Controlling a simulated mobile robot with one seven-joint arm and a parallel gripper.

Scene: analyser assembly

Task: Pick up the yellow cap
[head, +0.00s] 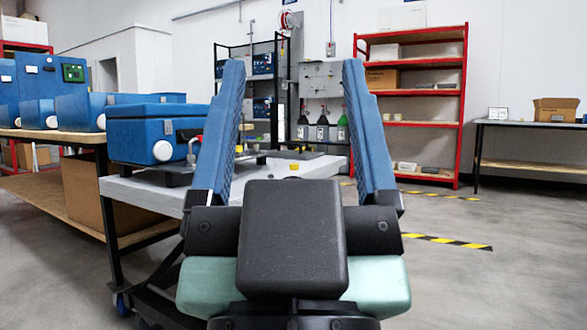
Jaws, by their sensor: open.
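A small yellow piece (294,166), which looks like the yellow cap, lies on the light grey cart top (150,192). It shows between my gripper's two fingers, beyond them. Its shape is too small to make out. Another tiny yellow spot (239,149) shows further left, close to the left finger; I cannot tell what it is. My gripper (292,70) fills the centre of the head view. Its two blue fingers are wide apart with nothing held between them. The fingers and the gripper body hide part of the cart top.
A blue case (150,128) stands on the cart's left part, beside a dark fixture with a red-tipped lever. A workbench with blue units (80,108) is at left. Red shelves (412,104) and a side table (530,124) stand behind. The right floor is open.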

